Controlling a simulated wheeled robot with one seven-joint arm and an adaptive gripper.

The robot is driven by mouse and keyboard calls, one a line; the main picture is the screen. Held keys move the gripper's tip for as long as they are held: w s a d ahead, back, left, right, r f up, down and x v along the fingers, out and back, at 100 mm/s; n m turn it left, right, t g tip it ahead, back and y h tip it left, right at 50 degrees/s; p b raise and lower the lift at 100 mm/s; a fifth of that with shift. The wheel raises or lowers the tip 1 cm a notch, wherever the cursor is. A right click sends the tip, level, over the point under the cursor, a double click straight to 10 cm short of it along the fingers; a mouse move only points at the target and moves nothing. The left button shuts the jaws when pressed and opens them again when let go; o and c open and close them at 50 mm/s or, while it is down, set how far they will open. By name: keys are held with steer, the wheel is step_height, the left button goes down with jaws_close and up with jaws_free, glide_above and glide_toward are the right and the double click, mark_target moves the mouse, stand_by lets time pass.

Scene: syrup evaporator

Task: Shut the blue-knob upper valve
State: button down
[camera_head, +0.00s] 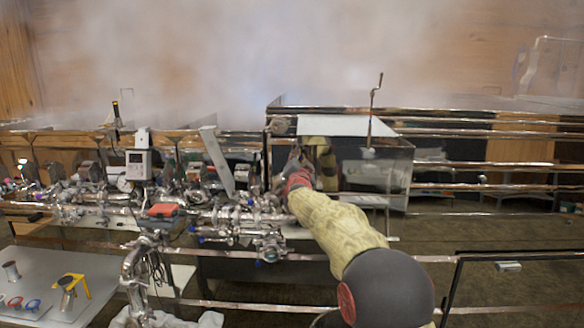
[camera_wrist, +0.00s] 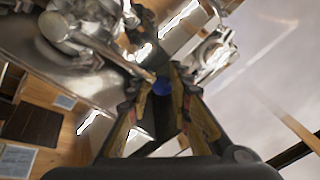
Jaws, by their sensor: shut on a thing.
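In the wrist view the blue knob (camera_wrist: 162,86) shows between the two fingertips of my gripper (camera_wrist: 165,78), which is shut on it. The fingers hide part of the knob, and its valve body is hard to make out. In the head view my gripper (camera_head: 302,168) is at the left side of the steel box, at the far end of my outstretched arm. The knob itself is hidden there behind the gripper and arm, so its turn angle cannot be told.
Shiny pipes and valves (camera_head: 245,218) with other small blue knobs sit left of my arm. A steel box (camera_head: 372,170) stands just right of my gripper. Railings (camera_head: 480,187) cross the right side. A grey table (camera_head: 60,275) is at lower left. Steam blurs the back.

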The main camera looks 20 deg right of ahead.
steer(key=shift+s+d+f+m+g+h+b, duration=0.15)
steer(key=shift+d+f+m+b, duration=0.3)
steer(key=shift+f+m, duration=0.25)
steer(key=shift+w+d+f+m+g+h+b, duration=0.15)
steer(key=shift+d+f+m+b, duration=0.25)
steer(key=shift+f+m, duration=0.25)
steer(key=shift+s+d+r+m, duration=0.1)
steer(key=shift+s+m, duration=0.05)
steer(key=shift+m, duration=0.1)
steer(key=c, duration=1.6)
jaws_free()
steer(key=shift+s+d+r, duration=0.1)
steer(key=shift+d+r, duration=0.05)
steer(key=o, duration=0.4)
steer(key=shift+r, duration=0.25)
steer(key=shift+c, duration=0.2)
steer(key=shift+o, duration=0.3)
steer(key=shift+r, duration=0.2)
steer(key=shift+r, duration=0.1)
steer(key=shift+s, duration=0.1)
steer(key=v, duration=1.1)
steer(key=shift+s+f, duration=0.3)
steer(key=shift+s, duration=0.05)
